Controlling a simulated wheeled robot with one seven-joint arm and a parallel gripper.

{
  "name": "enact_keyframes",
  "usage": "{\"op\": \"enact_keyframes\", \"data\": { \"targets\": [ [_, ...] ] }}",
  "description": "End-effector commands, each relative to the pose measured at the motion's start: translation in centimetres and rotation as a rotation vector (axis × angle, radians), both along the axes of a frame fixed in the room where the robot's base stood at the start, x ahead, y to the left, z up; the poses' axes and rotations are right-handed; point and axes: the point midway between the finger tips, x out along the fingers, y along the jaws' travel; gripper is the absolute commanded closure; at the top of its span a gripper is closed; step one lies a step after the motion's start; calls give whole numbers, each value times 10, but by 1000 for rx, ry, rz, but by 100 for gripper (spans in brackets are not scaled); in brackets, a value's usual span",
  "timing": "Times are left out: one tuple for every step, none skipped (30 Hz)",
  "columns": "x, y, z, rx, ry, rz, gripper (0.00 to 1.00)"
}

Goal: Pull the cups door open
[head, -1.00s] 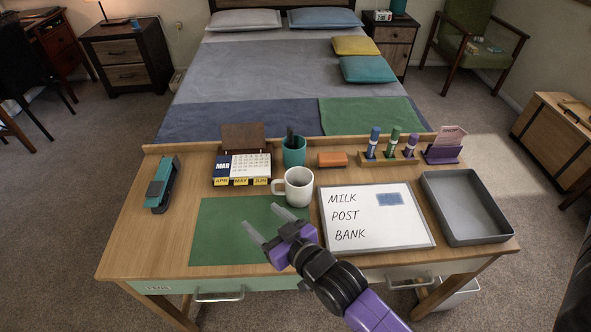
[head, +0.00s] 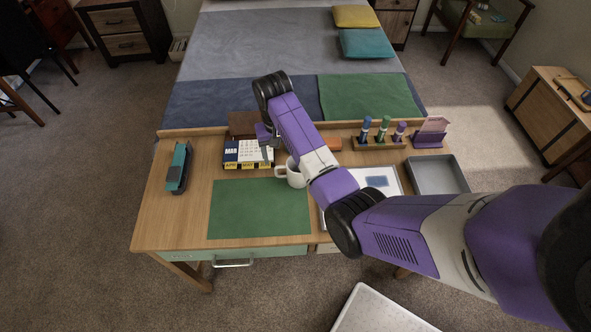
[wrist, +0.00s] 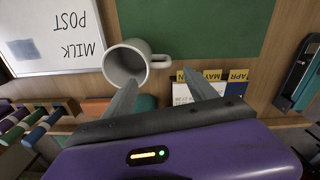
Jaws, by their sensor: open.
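I cannot make out a door marked for cups in either view. The desk (head: 155,215) has a pale green drawer front (head: 195,256) with a metal handle (head: 233,263) at its front left. The desk's front right is mostly hidden behind my arm. My gripper (wrist: 160,87) is open and empty in the wrist view, its fingers spread above the desktop between a white mug (wrist: 124,64) and a calendar (wrist: 208,92).
A green blotter (head: 258,208) lies bare on the desktop. A stapler (head: 178,168), a pen rack (head: 378,144), a grey tray (head: 437,174) and a whiteboard (wrist: 48,35) surround it. A pale perforated panel (head: 378,312) is below the desk. A bed (head: 290,60) stands behind.

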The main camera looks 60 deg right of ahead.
Motion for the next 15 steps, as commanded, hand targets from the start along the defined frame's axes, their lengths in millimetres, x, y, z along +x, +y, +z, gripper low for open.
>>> {"op": "enact_keyframes", "data": {
  "targets": [
    [-4,2,-2,9,17,-4,34],
    [-6,3,-3,12,25,-5,34],
    [-7,4,-6,16,32,-6,34],
    [-8,4,-9,17,35,-7,34],
    [-8,4,-12,17,37,-7,34],
    [-8,4,-16,17,37,-6,34],
    [-8,4,-19,17,37,-6,34],
    [-8,4,-22,17,35,-6,34],
    [-8,4,-26,17,35,-6,34],
    [-8,4,-28,17,35,-6,34],
    [-8,4,-31,16,34,-6,34],
    [-8,4,-34,17,35,-6,34],
    [-7,4,-37,17,35,-6,34],
    [-7,5,-41,17,35,-6,34],
    [-7,5,-46,17,35,-7,34]
  ]
}}
